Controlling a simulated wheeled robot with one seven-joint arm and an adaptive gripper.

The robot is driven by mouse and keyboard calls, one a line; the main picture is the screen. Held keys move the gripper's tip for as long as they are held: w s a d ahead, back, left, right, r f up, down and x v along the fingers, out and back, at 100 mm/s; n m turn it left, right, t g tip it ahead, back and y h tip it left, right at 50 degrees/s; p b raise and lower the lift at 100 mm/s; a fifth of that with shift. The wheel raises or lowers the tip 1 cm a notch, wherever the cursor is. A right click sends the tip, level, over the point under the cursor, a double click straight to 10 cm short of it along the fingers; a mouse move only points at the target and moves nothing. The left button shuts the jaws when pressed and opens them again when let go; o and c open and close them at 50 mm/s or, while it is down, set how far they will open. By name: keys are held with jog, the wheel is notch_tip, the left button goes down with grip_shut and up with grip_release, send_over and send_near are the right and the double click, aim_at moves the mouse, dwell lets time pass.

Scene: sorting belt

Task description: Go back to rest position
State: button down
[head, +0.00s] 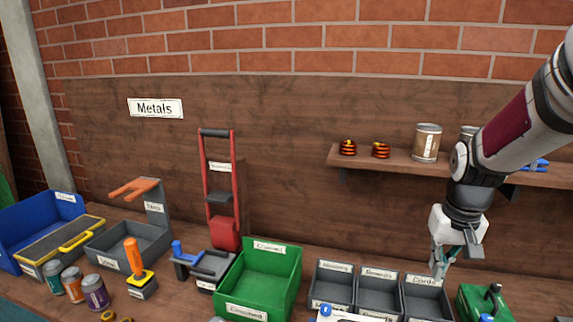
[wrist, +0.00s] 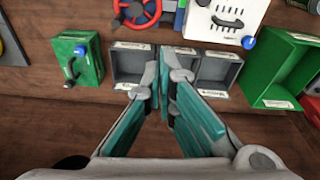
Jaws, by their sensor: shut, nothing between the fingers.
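My gripper (head: 441,266) hangs at the right end of my arm, pointing down, above the grey bins near the "Cords" bin (head: 425,296). In the wrist view my gripper (wrist: 160,88) shows its two teal fingers closed together at the tips, with nothing between them. The fingers partly cover the row of grey bins (wrist: 133,64) behind them.
A green "Crushed" bin (head: 270,272), a red press (head: 225,235), an orange-handled tool (head: 133,255) and several cans (head: 95,291) stand on the bench. A shelf (head: 395,166) holds cans and copper coils close to my arm. A green box (head: 485,302) stands at the right.

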jog(key=s+a+r+t, duration=0.1)
jog(key=s+a+r, duration=0.3)
jog(key=s, duration=0.2)
jog(key=s+a+r+n+t, duration=0.1)
jog(key=s+a+r, duration=0.3)
jog(key=s, duration=0.3)
jog(key=s+a+r+n+t, duration=0.1)
jog(key=s+a+r, duration=0.3)
jog(key=s, duration=0.2)
jog(key=shift+s+a+t+y, duration=0.2)
jog(key=shift+s+t+y, duration=0.1)
jog(key=shift+s+t, duration=0.1)
jog(key=shift+w+a+r, duration=0.1)
dwell(0.5)
